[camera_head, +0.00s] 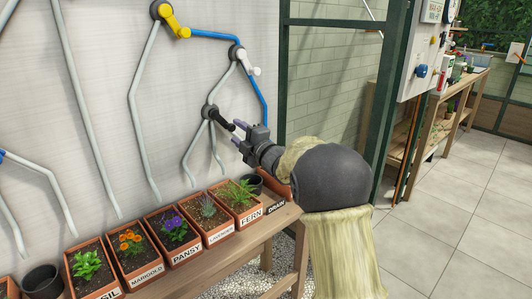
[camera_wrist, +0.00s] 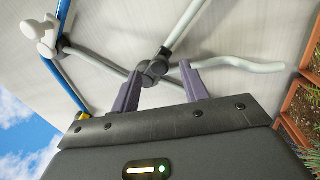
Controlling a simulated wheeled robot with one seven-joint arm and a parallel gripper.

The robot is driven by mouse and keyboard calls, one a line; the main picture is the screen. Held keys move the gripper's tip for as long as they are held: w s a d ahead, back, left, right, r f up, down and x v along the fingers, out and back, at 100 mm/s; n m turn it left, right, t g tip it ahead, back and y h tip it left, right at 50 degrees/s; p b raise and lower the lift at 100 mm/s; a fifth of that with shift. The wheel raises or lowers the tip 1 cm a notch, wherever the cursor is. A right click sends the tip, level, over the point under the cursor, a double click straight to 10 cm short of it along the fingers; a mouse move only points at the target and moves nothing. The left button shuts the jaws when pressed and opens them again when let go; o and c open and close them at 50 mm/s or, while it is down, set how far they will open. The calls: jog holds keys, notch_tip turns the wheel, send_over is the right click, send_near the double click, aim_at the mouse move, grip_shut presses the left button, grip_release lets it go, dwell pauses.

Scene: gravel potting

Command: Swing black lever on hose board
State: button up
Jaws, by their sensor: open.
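The black lever (camera_head: 222,119) is on the pale hose board (camera_head: 100,100). It slants down and right from its dark round hub toward my gripper. My gripper (camera_head: 237,132) is open, with its purple-grey fingers pointing at the lever's free end. In the wrist view, the black lever and hub (camera_wrist: 154,70) show in the gap between the two fingertips (camera_wrist: 160,70). I cannot tell whether the lever's end is inside the jaws or just ahead of them. No touch is visible.
A yellow lever (camera_head: 175,25) and a white lever (camera_head: 250,66) sit higher on the board, linked by blue pipe (camera_head: 215,36). Below, labelled planters (camera_head: 187,256) and a black pot (camera_head: 43,280) stand on a wooden bench (camera_head: 240,252). A green frame post (camera_head: 385,90) rises behind my arm.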

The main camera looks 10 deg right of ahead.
jog(key=p+v, duration=0.1)
jog(key=v, duration=1.2)
jog(key=shift+s, duration=0.3)
jog(key=shift+d+f, duration=0.1)
jog(key=shift+d, duration=0.05)
